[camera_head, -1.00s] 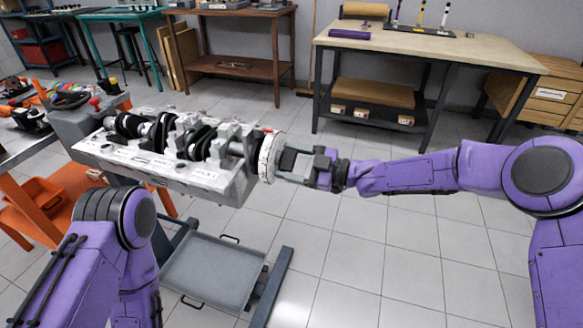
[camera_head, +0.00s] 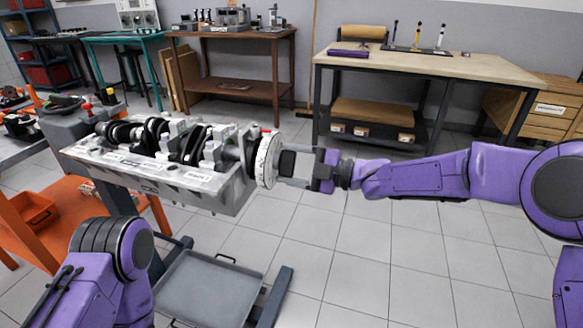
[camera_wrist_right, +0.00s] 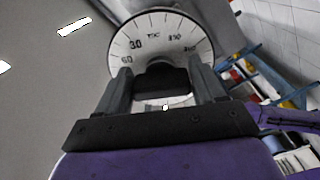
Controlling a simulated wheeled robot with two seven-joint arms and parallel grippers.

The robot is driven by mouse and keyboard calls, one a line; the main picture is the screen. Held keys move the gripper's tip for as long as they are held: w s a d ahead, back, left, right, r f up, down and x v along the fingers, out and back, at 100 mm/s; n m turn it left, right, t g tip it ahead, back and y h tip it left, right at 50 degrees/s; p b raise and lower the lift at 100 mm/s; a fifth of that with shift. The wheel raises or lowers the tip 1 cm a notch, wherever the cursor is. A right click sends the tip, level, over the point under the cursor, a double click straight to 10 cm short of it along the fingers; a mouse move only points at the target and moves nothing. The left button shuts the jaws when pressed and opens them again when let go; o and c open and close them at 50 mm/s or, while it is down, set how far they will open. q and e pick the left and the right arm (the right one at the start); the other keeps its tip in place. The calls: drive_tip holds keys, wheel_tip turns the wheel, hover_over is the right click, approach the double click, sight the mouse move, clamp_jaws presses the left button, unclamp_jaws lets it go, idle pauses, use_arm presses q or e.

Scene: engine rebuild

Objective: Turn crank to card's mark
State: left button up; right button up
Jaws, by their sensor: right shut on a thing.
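The crankshaft (camera_head: 157,137) lies in an open grey engine block (camera_head: 170,186) at left centre in the head view. A pale degree wheel (camera_head: 266,160) sits upright on its right end. In the right wrist view the wheel (camera_wrist_right: 157,35) shows 30, 60, what looks like TDC, and blurred numbers on the right. My right gripper (camera_head: 287,164) is shut on a black block (camera_wrist_right: 161,80) in front of the wheel's face. My left arm (camera_head: 105,260) shows at lower left, its gripper out of view. I cannot make out the card or its mark.
A grey tray (camera_head: 208,288) is below the block, beside a dark metal leg. An orange cart (camera_head: 60,235) stands at left. A workbench (camera_head: 440,66) and a brown table (camera_head: 230,37) are at the back. The floor at centre right is clear.

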idle(0.3)
drive_tip(key=o, duration=1)
drive_tip(key=shift+c, duration=0.2)
drive_tip(key=v, duration=1)
drive_tip(key=shift+d, duration=0.25)
drive_tip(key=shift+s, duration=0.1)
